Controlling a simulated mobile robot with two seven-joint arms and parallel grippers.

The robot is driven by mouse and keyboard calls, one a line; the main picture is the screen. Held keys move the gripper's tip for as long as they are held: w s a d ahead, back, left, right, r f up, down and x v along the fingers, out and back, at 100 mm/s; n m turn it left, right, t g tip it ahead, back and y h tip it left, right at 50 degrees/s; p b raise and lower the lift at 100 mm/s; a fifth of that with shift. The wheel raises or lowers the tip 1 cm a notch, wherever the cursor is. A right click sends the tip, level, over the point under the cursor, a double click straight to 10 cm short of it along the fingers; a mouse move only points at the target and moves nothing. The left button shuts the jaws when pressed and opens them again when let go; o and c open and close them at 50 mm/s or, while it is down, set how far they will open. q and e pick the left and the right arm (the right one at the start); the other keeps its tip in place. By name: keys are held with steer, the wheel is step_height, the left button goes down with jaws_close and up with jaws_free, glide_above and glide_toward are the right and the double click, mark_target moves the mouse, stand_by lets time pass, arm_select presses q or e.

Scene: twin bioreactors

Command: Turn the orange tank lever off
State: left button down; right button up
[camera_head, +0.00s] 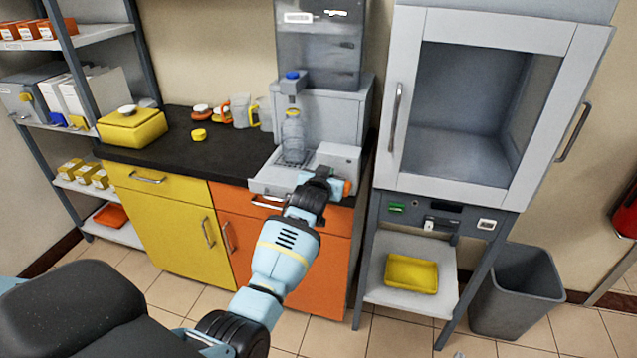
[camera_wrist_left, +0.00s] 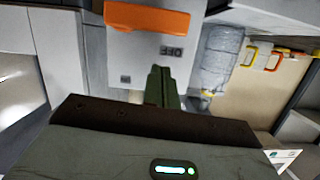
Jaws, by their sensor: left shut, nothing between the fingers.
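The orange lever (camera_head: 347,187) is on the grey box (camera_head: 339,158) at the front right of the bioreactor (camera_head: 318,115), above the orange cabinet. In the left wrist view the lever (camera_wrist_left: 147,20) is a wide orange bar across the top of the pale box face (camera_wrist_left: 140,58). My left gripper (camera_head: 320,178) is shut and empty, just left of the lever in the head view. Its dark fingers (camera_wrist_left: 160,84) point at the box face below the lever; I cannot tell whether they touch it. My right gripper is not in view.
A clear bottle (camera_head: 293,136) stands in the bioreactor. The black counter (camera_head: 225,150) holds a yellow box (camera_head: 132,127), a yellow cap (camera_head: 198,134) and jars. A glass-fronted cabinet (camera_head: 478,110) stands close on the right, with a grey bin (camera_head: 515,295) beside it.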

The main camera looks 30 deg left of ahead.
arm_select(q)
steer(key=p+v, duration=0.1)
steer(key=v, duration=0.9)
steer(key=shift+r, duration=0.4)
steer(key=shift+a, duration=0.1)
steer(key=s+d+f+m+g+h, duration=0.2)
steer(key=s+d+f, duration=0.2)
steer(key=s+f, duration=0.95)
steer(key=s+d+f+m+g+h, duration=0.2)
steer(key=s+d+f, duration=0.2)
steer(key=s+f, duration=0.95)
steer(key=s+d+g+h, duration=0.1)
steer(key=s+d, duration=0.3)
steer(key=s, duration=1.2)
steer(key=shift+f+g+h, duration=0.2)
steer(key=shift+g+h, duration=0.1)
steer(key=shift+h, duration=0.2)
